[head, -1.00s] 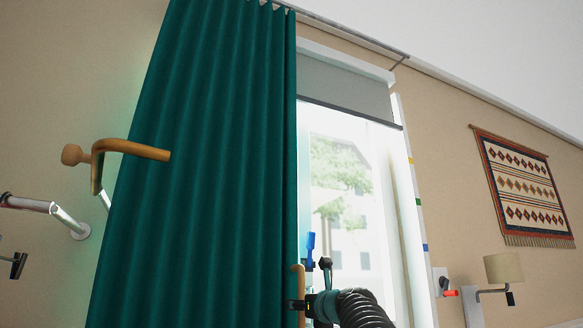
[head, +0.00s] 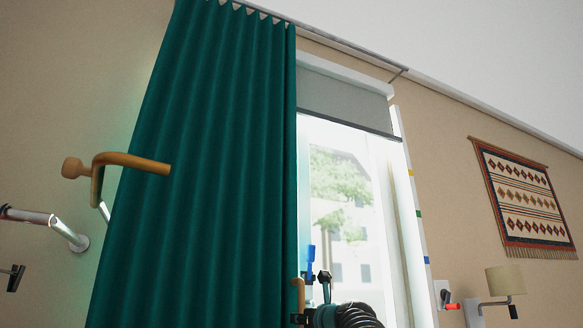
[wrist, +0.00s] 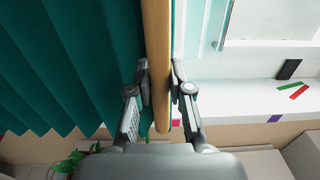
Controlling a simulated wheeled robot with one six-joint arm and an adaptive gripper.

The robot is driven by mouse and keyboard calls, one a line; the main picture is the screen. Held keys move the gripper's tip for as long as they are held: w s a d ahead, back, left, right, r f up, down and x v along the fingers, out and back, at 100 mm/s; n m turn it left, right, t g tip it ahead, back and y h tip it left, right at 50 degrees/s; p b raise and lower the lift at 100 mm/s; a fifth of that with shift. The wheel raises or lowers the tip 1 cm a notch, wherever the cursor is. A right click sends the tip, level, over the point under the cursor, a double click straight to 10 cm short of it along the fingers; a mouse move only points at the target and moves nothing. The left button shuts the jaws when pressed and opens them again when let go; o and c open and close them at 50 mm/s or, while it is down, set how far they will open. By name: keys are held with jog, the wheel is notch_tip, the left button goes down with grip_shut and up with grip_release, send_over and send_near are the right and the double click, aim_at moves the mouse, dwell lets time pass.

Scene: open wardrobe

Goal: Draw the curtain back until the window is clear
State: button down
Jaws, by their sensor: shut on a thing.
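The green curtain (head: 195,180) hangs in folds on the left in the head view. Its right edge runs along the left side of the bright window (head: 345,205), and the glass to the right of that edge is uncovered. A wooden rod (head: 299,292) hangs at the curtain's right edge. In the wrist view the rod (wrist: 156,60) stands between the fingers of my gripper (wrist: 159,85), which is shut on it. The curtain (wrist: 90,60) is left of the rod there. How much window lies behind the curtain is hidden.
A grey blind (head: 345,100) covers the window's top. A wooden hook (head: 115,163) and a metal bar (head: 45,222) stick out left of the curtain. A tapestry (head: 522,200) and lamp (head: 505,280) are at right. A white sill (wrist: 240,100) lies right of the rod.

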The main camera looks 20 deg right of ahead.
jog(key=a, duration=0.8)
jog(key=shift+s, duration=0.15)
dwell(0.4)
jog(key=a, duration=0.8)
jog(key=shift+s, duration=0.15)
dwell(0.5)
dwell(0.4)
jog(key=c, duration=0.8)
grip_release()
jog(key=shift+s, duration=0.1)
